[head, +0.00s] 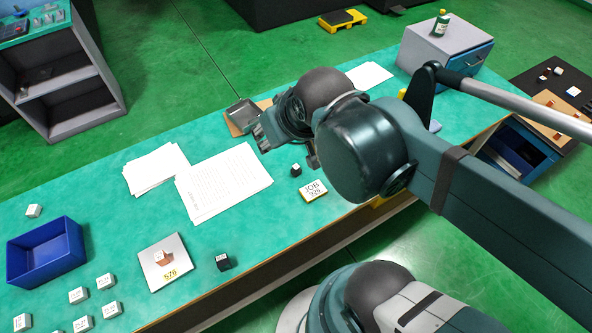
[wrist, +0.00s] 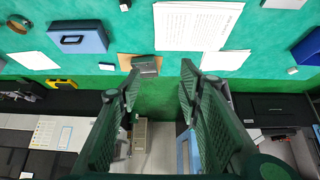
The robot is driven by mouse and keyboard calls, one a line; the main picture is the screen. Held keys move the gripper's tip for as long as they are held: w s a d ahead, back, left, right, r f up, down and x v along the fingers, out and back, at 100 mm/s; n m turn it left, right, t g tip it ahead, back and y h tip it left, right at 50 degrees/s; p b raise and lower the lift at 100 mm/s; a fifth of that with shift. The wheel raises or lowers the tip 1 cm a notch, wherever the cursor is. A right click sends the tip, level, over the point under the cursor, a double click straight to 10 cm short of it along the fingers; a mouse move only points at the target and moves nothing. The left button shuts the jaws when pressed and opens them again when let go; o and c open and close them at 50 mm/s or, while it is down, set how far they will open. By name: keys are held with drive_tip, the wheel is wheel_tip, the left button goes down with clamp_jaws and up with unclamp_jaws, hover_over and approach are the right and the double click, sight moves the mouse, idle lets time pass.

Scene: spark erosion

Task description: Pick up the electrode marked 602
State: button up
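I cannot read the number 602 on any block. Several small white labelled blocks (head: 78,295) stand at the lower left of the bench. A dark block with a pale top (head: 222,262) stands beside a pale plate (head: 175,275) marked 576, which bears a copper-coloured piece (head: 163,257). Another small dark block (head: 296,170) stands near a card (head: 314,191) marked JOB. My gripper (head: 262,135) is raised over the bench by the grey tray. In the wrist view my gripper (wrist: 160,78) is open, with nothing between its fingers.
A blue bin (head: 45,252) stands at the left of the green bench (head: 120,235). Paper sheets (head: 222,184) lie mid-bench. A grey tray (head: 243,112) is at the far edge.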

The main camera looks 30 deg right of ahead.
drive_tip(key=n+g+b, duration=0.3)
drive_tip(key=n+g, duration=0.4)
drive_tip(key=n, duration=1.1)
hover_over(296, 167)
wheel_tip(296, 167, down, 24)
drive_tip(key=shift+f, duration=0.2)
drive_tip(key=shift+s+d+f, duration=0.1)
drive_tip(key=shift+f, duration=0.3)
drive_tip(key=shift+f+b, duration=0.45)
drive_tip(key=shift+f, duration=0.85)
drive_tip(key=shift+w+f+b, duration=0.2)
drive_tip(key=shift+f+b, duration=0.6)
drive_tip(key=shift+f, duration=1.8)
